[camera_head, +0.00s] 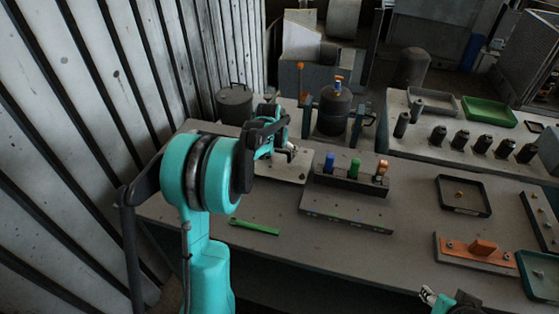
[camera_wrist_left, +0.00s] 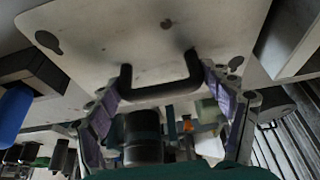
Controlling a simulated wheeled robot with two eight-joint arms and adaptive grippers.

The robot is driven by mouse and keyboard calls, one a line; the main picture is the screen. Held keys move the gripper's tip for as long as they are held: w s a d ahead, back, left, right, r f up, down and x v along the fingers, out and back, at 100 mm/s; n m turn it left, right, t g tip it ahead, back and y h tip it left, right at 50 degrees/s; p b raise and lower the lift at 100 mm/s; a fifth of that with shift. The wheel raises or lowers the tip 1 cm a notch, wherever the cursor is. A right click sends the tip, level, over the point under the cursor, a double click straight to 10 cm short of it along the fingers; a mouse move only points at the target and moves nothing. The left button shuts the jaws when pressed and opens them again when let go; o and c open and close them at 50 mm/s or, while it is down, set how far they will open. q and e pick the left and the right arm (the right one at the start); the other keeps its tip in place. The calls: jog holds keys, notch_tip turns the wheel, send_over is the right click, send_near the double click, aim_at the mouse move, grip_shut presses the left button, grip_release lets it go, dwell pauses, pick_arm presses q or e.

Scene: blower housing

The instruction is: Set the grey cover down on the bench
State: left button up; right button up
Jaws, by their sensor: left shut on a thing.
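The grey cover (camera_head: 291,171) is a flat light plate at the back left of the bench (camera_head: 330,240). It also fills the upper part of the left wrist view (camera_wrist_left: 200,25), with a black handle (camera_wrist_left: 160,92) and keyhole-shaped slots. My left gripper (camera_head: 290,151) is over the plate, and its fingers (camera_wrist_left: 170,105) are shut on the cover's handle. Whether the plate touches the bench is hard to tell, as my arm hides part of it. My right gripper (camera_head: 438,297) shows only partly at the bottom edge; its jaw state is unclear.
Right of the cover, a dark block carries blue, green and copper plugs (camera_head: 382,168). A green wrench (camera_head: 254,227) lies in front. A black tray (camera_head: 450,208) and an orange part (camera_head: 482,247) are to the right. A dark tank (camera_head: 333,112) stands behind. The front middle is clear.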

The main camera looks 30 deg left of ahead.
aim_at(279, 159)
pick_arm(q)
notch_tip(279, 159, down, 3)
jog(key=shift+w+r+b, duration=0.1)
jog(key=shift+b, duration=0.3)
jog(key=o, duration=1.3)
jog(key=shift+c, duration=0.2)
